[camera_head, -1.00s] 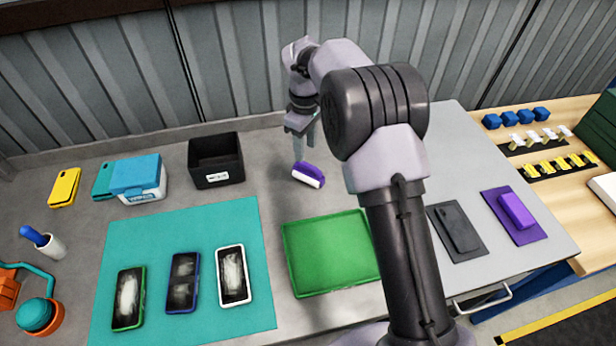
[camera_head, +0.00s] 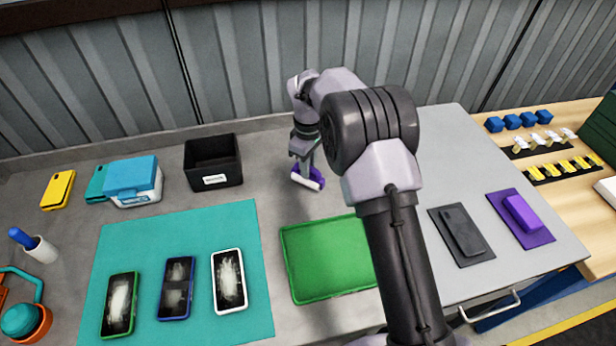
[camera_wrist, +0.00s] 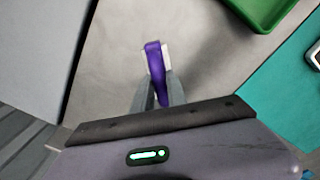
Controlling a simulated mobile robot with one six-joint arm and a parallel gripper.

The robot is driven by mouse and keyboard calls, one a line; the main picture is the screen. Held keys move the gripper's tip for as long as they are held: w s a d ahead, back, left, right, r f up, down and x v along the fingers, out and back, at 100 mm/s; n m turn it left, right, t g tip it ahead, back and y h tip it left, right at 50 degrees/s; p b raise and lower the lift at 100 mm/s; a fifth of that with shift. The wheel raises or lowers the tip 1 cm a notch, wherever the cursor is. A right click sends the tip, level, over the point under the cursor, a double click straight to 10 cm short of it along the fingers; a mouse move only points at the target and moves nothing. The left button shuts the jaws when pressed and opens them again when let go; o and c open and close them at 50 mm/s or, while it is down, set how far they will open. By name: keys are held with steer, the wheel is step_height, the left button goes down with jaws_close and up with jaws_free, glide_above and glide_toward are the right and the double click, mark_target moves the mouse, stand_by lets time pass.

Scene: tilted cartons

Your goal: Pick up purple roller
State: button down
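The purple roller (camera_head: 308,179) has a purple handle and a white strip along one side. It lies on the grey table, between the black bin and the green tray. My gripper (camera_head: 303,166) is down at the roller, pointing at the table. In the wrist view, the roller (camera_wrist: 155,62) extends between and beyond the two grey fingers of my gripper (camera_wrist: 159,82). One finger is on each side of the purple handle, very close to it. Whether they press on it cannot be told. The near end of the handle is partly hidden by the gripper.
A black bin (camera_head: 213,162) stands to the left, and a green tray (camera_head: 326,258) lies nearer. Three phones lie on the teal mat (camera_head: 200,325). A blue-lidded box (camera_head: 133,180) is farther left. A corrugated wall (camera_head: 240,60) is behind. Grey table around the roller is clear.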

steer(key=shift+r, duration=0.1)
steer(key=r+p, duration=0.1)
steer(key=r, duration=0.1)
steer(key=r+p, duration=0.1)
steer(key=shift+s+r, duration=0.2)
steer(key=shift+r, duration=0.2)
steer(key=s+r+p, duration=0.1)
steer(key=s, duration=1.4)
steer(key=shift+s, duration=0.35)
steer(key=c, duration=2.1)
jaws_free()
steer(key=shift+r, duration=0.1)
jaws_close()
